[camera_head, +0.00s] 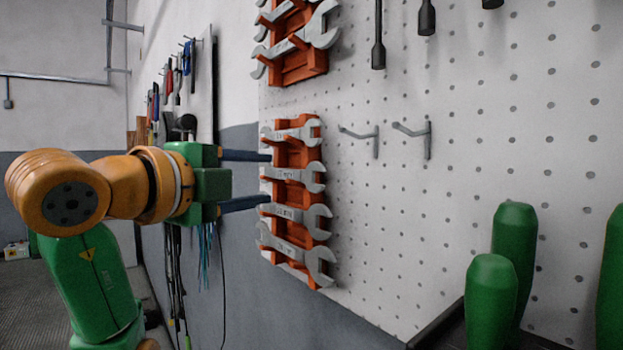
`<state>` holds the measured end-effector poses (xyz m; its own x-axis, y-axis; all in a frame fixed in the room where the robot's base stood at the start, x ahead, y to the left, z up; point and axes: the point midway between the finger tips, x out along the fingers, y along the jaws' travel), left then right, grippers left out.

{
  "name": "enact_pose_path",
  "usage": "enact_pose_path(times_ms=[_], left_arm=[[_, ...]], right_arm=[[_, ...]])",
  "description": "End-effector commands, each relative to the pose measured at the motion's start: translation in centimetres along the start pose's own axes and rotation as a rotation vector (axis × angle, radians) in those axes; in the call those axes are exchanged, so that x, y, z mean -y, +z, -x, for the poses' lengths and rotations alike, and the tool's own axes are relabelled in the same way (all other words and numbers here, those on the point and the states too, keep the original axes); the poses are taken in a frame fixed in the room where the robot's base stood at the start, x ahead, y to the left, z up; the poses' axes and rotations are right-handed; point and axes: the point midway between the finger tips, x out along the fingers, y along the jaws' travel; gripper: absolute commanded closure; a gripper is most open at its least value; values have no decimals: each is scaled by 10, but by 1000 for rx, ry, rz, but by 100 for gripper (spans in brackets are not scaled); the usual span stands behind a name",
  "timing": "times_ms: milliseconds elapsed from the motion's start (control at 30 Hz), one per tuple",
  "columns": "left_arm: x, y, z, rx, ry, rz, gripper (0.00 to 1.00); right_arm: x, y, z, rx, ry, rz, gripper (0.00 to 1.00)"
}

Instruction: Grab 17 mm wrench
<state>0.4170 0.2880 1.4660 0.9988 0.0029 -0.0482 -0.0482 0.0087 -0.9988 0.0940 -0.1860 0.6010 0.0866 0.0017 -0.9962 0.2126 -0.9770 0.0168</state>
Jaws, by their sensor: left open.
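My left gripper (268,178) comes in from the left and is open, with its two dark fingers pointing right at the lower orange wrench rack (283,155). The grey wrench second from the top (293,175) lies level with the gap between the fingers. One finger is above it and one below, near its left end. Above it is the top wrench (290,132); below are a third wrench (297,216) and a larger bottom wrench (300,252). The size marks are too small to read, so I cannot tell which is 17 mm. My right gripper is not in view.
An upper orange rack (290,62) with more wrenches hangs on the white pegboard (480,150). Two empty hooks (410,135) are right of the lower rack. Green rounded handles (515,240) stand at the lower right. Cables (180,270) hang behind my left arm.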

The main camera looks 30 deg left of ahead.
Motion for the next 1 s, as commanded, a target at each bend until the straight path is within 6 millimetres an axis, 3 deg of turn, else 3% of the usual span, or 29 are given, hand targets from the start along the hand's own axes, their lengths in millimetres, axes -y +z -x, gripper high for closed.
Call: enact_pose_path(times_ms=[200,300,567,800,1000], left_arm=[[6,1,-41,-5,9,-1,44],[3,1,-58,-5,8,-1,44],[-1,1,-64,-6,4,-3,44],[-1,1,-64,-6,5,-3,100],[-2,1,-64,-6,6,-3,100]], right_arm=[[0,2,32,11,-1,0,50],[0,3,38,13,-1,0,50],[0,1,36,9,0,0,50],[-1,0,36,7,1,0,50],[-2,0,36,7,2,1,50]])
